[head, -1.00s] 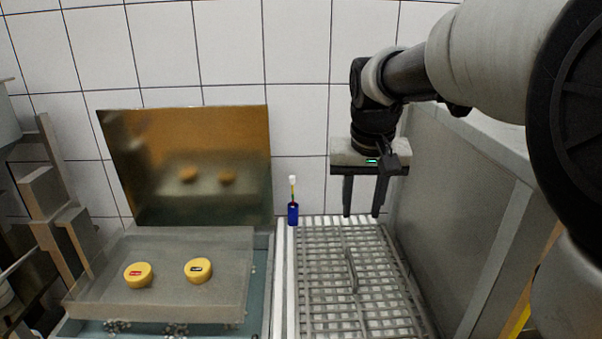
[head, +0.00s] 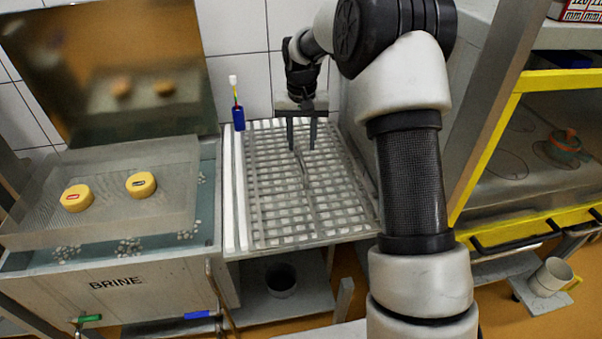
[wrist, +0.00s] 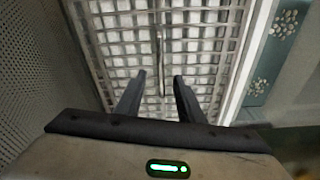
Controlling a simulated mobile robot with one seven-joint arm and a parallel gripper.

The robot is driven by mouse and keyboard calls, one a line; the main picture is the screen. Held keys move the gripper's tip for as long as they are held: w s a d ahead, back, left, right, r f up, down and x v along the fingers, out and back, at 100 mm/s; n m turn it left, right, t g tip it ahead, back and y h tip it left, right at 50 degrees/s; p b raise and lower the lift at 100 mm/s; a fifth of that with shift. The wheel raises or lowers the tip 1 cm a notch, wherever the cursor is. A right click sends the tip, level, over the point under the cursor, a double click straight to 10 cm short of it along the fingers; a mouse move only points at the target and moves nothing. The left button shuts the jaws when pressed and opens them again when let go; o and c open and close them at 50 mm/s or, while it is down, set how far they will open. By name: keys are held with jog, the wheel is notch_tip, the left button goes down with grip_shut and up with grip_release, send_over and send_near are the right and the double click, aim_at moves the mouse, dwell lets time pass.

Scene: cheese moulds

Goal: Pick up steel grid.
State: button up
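The steel grid (head: 270,203) is a flat lattice of metal bars with a raised handle along its middle. It lies over a white slatted surface to the right of the brine tank. My gripper (head: 302,150) points down above the grid's far half, near the far end of the handle. Its two dark fingers are apart with nothing between them. In the wrist view, the grid (wrist: 112,42) fills the top middle, and the fingertips (wrist: 160,78) stand open on either side of the handle's line. I cannot tell whether the fingertips touch the grid.
The brine tank (head: 150,284) stands at left, with a clear tray holding two yellow cheeses (head: 141,184). A blue cup with a brush (head: 238,117) stands at the grid's far left corner. A grey wall panel rises close right of the grid. A yellow-framed cabinet (head: 530,232) is farther right.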

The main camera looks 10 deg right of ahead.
aim_at(301, 157)
jog(key=f, duration=0.7)
jog(key=shift+w+f+b, duration=0.3)
jog(key=shift+w+f, duration=0.05)
grip_shut()
jog(key=shift+r, duration=0.1)
dwell(0.9)
jog(key=shift+w+r, duration=0.15)
jog(key=shift+r, duration=0.05)
